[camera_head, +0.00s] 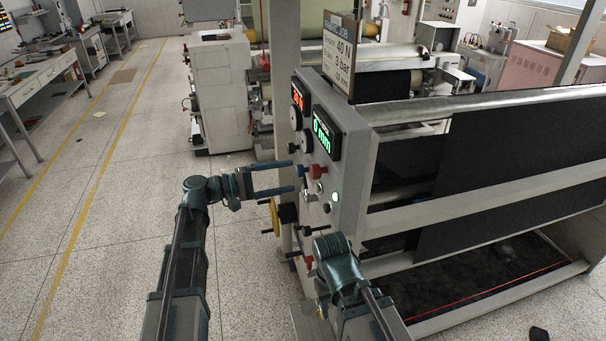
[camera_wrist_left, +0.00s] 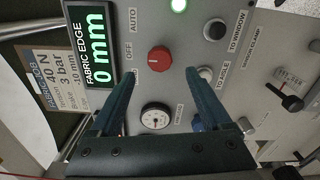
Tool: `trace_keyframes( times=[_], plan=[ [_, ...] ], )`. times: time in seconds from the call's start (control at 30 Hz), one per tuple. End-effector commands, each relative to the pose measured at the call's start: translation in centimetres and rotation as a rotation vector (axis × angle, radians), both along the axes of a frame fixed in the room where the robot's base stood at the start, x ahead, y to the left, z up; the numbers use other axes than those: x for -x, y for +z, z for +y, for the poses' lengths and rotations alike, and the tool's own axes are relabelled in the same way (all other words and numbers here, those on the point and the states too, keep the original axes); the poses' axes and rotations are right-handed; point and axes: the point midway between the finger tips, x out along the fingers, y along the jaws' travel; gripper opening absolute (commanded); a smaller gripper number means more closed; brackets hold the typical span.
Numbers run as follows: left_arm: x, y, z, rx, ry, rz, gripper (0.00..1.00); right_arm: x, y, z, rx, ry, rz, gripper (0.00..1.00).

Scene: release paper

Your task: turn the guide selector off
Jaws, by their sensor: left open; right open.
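The guide selector, a red round knob (camera_wrist_left: 159,59) with OFF and AUTO labels beside it, is on the grey control panel. In the head view the red knob (camera_head: 318,171) is on the panel just below the green display. My left gripper (camera_head: 293,177) is open and points at the panel. In the left wrist view its fingers (camera_wrist_left: 157,76) spread to either side of the knob, apart from it, with nothing between them. I cannot tell which label the knob points to. My right arm's wrist shows in front of the lower panel; its fingers are not visible.
The green display (camera_head: 323,135) reads 0 mm. A yellow handwheel (camera_head: 275,217) sticks out lower left. Open floor (camera_head: 110,200) is at left.

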Motion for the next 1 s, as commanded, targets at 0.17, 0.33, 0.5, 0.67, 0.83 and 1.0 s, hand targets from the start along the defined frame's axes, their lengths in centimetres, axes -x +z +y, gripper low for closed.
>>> trace_keyframes(
  times=[0.17,0.33,0.5,0.67,0.83,1.0],
  plan=[
    [0.9,0.0,3.0,0.000,0.002,0.000,0.82,0.0,0.0,0.0,0.000,0.000,0.000,0.50],
    [1.4,0.0,4.4,0.000,0.001,0.000,0.82,0.0,0.0,0.0,0.000,0.000,0.000,0.50],
    [1.6,0.0,4.7,0.000,-0.001,0.000,0.82,0.0,0.0,0.0,0.000,0.000,0.000,0.50],
    [1.6,0.0,4.7,0.000,-0.001,0.000,0.82,0.0,0.0,0.0,0.000,0.000,0.000,0.50],
    [1.9,-0.9,4.0,-0.025,-0.013,0.005,0.82,0.0,-0.3,0.0,0.000,0.000,0.000,0.50],
    [5.1,-7.1,-1.0,-0.225,-0.108,0.039,0.82,0.0,-2.1,0.0,0.000,0.002,0.000,0.50]
  ],
)
